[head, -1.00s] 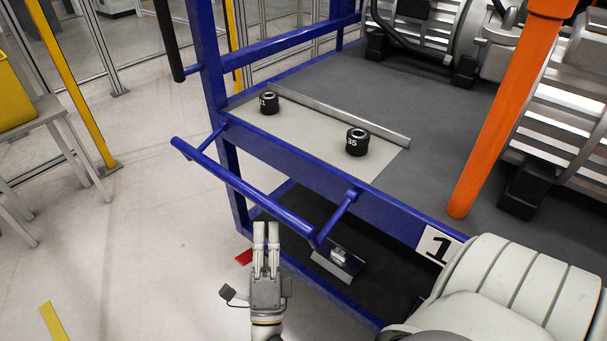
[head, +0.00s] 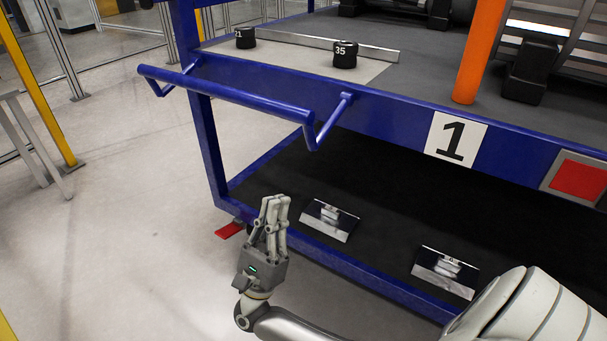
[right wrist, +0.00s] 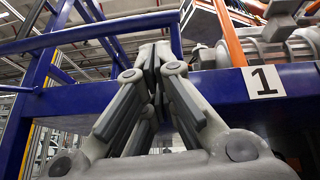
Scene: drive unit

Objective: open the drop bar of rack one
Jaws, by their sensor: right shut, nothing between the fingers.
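Rack one is a blue-framed rack; its front beam (head: 400,118) carries a white plate with a "1" (head: 456,138), which also shows in the right wrist view (right wrist: 263,82). A blue U-shaped bar (head: 225,92) juts out from the rack's front left. An orange bar (head: 478,55) stands upright at the rack's front; I cannot tell for sure which is the drop bar. My right gripper (head: 275,200) is shut and empty, below the blue bar and apart from it, in front of the lower shelf. In the right wrist view its fingers (right wrist: 155,52) point up toward the rack. My left gripper is not in view.
Two black cylinders marked 21 (head: 245,38) and 35 (head: 345,55) stand on the upper deck. Two metal-faced plates (head: 330,219) (head: 445,271) are on the dark lower shelf. A red square (head: 579,180) is on the beam's right.

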